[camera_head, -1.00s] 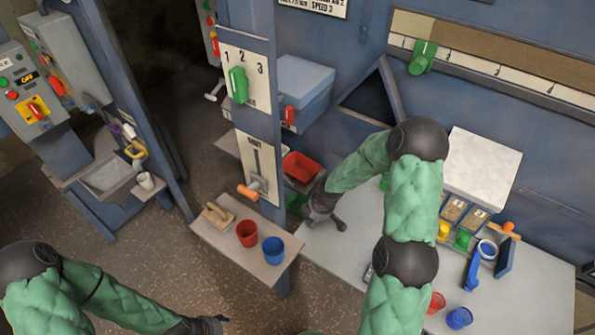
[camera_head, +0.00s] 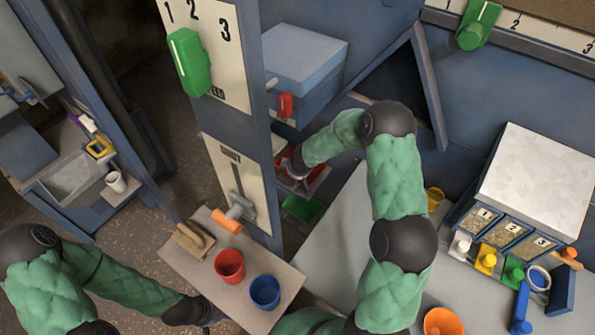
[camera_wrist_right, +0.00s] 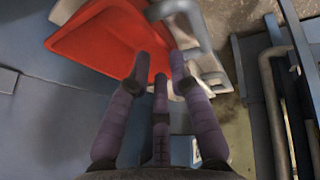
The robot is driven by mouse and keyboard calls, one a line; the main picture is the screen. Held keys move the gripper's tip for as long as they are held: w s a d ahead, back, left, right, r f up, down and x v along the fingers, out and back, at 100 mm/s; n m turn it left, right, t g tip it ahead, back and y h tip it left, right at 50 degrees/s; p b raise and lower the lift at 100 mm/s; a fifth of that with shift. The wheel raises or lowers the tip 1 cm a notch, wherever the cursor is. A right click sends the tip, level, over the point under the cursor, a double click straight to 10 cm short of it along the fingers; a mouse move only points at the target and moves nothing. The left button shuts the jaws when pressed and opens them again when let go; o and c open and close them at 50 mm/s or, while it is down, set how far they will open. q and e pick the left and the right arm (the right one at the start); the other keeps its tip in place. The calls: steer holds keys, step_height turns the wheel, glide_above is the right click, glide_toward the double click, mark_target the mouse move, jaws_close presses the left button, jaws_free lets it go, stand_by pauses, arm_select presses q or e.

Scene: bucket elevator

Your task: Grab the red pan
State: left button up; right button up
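The red pan (camera_head: 312,180) sits on a ledge below the blue-grey box in the head view, partly hidden by my right gripper (camera_head: 292,172). In the right wrist view the red pan (camera_wrist_right: 105,40) fills the upper left, and a grey bar-like handle (camera_wrist_right: 185,15) shows beside it. My right gripper (camera_wrist_right: 158,68) has its fingers spread, pointing at the pan's edge and overlapping it. I cannot tell whether they touch it. My left gripper (camera_head: 208,314) is low in the head view, away from the pan, near the small shelf's front corner; its fingers are too small to read.
A green pan (camera_head: 302,208) lies below the red one. A small shelf (camera_head: 190,262) carries a red cup (camera_head: 229,265), a blue cup (camera_head: 265,291) and a wooden-handled brush (camera_head: 193,238). A grey table (camera_head: 335,240) stands right.

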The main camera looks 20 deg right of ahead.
steer(key=shift+x, duration=4.75)
steer(key=shift+s, duration=0.1)
jaws_close()
